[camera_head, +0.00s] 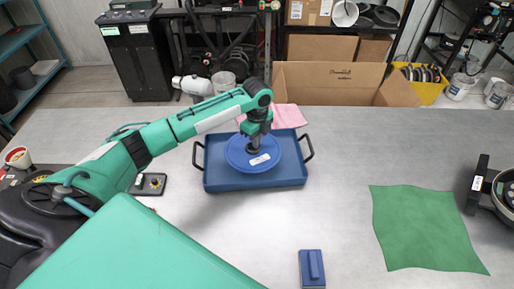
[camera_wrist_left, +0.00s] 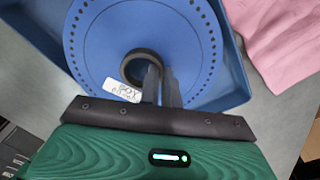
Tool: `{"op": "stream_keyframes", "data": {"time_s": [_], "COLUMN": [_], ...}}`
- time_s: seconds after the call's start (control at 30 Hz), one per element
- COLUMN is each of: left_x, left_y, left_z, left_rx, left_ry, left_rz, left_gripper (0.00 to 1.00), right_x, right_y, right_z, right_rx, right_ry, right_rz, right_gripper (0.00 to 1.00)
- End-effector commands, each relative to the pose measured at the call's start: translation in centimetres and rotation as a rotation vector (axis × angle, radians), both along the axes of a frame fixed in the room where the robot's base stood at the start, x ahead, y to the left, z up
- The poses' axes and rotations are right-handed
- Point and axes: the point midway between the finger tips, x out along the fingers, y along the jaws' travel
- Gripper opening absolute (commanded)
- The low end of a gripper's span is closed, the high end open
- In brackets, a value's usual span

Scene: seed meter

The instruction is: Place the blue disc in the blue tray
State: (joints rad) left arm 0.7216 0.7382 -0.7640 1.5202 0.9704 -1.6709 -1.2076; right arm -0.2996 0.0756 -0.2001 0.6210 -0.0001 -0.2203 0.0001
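The blue disc (camera_head: 238,158) lies flat within the outline of the blue tray (camera_head: 222,183), which has a dark handle at each end. The left wrist view shows the disc (camera_wrist_left: 195,40) with a ring of small holes, a white label and a dark raised hub (camera_wrist_left: 133,60). The tray wall (camera_wrist_left: 237,85) shows beside it. My left gripper (camera_head: 253,148) is over the disc's middle. Its fingers (camera_wrist_left: 161,92) are close together at the hub rim, shut on it. I cannot tell whether the disc rests on the tray floor. My right gripper is not in view.
A pink cloth (camera_head: 288,116) lies behind the tray. A green cloth (camera_head: 425,228) lies at right, a blue block-like item (camera_head: 312,268) at the front and a small control box (camera_head: 150,184) left. A black device (camera_head: 476,185) stands at the right edge. An open cardboard box (camera_head: 330,85) is behind.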

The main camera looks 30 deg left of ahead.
Motion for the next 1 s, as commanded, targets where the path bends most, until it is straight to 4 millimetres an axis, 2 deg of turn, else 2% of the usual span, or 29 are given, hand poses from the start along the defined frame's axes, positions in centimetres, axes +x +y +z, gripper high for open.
{"op": "stream_keyframes", "data": {"time_s": [0.27, 0.5, 0.83, 0.87, 0.93, 1.0], "left_x": [0.0, 0.0, 0.0, 0.0, 0.0, 0.0], "left_y": [0.0, 0.0, 0.0, 0.0, 0.0, 0.0], "left_z": [-2.2, -5.3, -5.7, -5.6, -5.6, -5.6], "left_rx": [0.0, 0.0, 0.0, 0.0, 0.0, 0.0], "left_ry": [0.002, 0.001, 0.0, 0.0, 0.0, 0.0], "left_rz": [0.001, 0.001, 0.0, 0.0, 0.0, 0.0], "left_gripper": [0.0, 0.0, 0.0, 0.1, 0.24, 0.26], "right_x": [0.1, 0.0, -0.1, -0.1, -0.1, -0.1], "right_y": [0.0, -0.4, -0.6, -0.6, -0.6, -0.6], "right_z": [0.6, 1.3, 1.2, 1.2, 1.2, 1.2], "right_rx": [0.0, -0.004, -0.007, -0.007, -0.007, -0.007], "right_ry": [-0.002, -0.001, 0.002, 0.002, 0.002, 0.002], "right_rz": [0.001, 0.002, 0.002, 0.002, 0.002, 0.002], "right_gripper": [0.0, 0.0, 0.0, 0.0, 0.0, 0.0]}}
